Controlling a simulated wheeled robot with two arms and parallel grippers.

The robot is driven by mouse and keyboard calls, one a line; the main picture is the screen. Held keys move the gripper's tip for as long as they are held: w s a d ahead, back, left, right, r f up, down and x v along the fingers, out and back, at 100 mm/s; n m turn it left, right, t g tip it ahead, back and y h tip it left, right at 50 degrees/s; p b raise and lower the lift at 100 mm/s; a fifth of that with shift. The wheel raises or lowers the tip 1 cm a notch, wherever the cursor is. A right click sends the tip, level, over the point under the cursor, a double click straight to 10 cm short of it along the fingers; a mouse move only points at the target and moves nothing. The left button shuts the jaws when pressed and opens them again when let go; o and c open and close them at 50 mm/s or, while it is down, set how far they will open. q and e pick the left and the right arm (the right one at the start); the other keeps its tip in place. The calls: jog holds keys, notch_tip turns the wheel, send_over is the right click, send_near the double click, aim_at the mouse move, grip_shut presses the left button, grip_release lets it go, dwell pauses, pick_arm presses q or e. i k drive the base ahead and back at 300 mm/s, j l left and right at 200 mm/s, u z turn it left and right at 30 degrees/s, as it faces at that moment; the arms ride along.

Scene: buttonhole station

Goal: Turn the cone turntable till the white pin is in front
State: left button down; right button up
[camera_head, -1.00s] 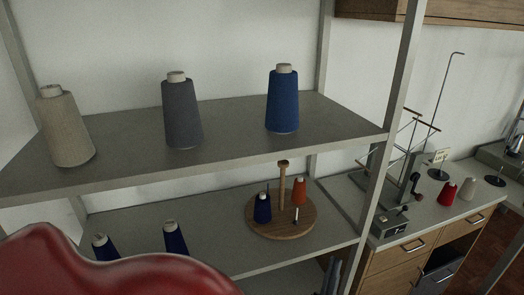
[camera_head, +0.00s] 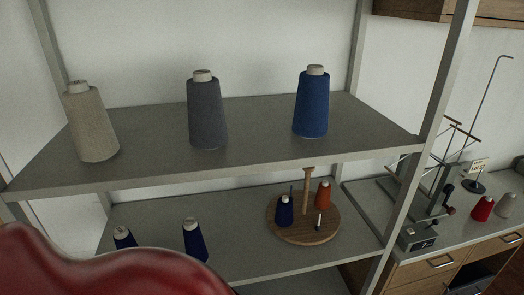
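The cone turntable (camera_head: 301,235) is a round wooden disc with a wooden centre post (camera_head: 307,190), standing on the lower shelf toward its right end. The small white pin (camera_head: 318,219) stands upright on the right part of the disc, in front of the orange cone. A thin dark pin shows behind the blue cone. Neither of my grippers is in view.
The upper shelf (camera_head: 240,160) overhangs the turntable and carries beige, grey and blue cones. Two navy cones (camera_head: 194,241) stand on the lower shelf (camera_head: 150,215) to the left. A metal upright (camera_head: 420,165) stands right of the turntable, before a bench with a winding device.

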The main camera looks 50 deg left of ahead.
aim_at(311, 225)
jog(key=i+u, duration=0.15)
jog(key=u, duration=0.35)
jog(key=i+u, duration=0.15)
jog(key=u, duration=0.3)
